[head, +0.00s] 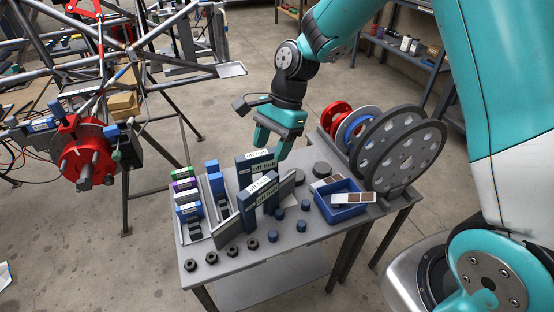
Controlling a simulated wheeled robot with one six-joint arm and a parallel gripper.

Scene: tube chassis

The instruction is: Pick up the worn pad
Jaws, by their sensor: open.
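My gripper (271,153) is open and empty, pointing down above the back of the grey table. Just below and in front of it stand dark blue upright blocks labelled "off hub" (245,200), with grey plates (228,231) leaning beside them. A blue tray (348,213) to the right holds flat pieces with brown and white faces (353,198); another such piece (325,183) lies at its back edge. I cannot tell which piece is the worn pad. The gripper is apart from all of these.
Slotted bins with green, purple and blue labelled boxes (187,212) stand on the left. Dark nuts (212,258) and blue caps (278,213) lie in front. Large grey discs (413,155) stand upright at the right. A tube chassis with a red hub (85,155) is farther left.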

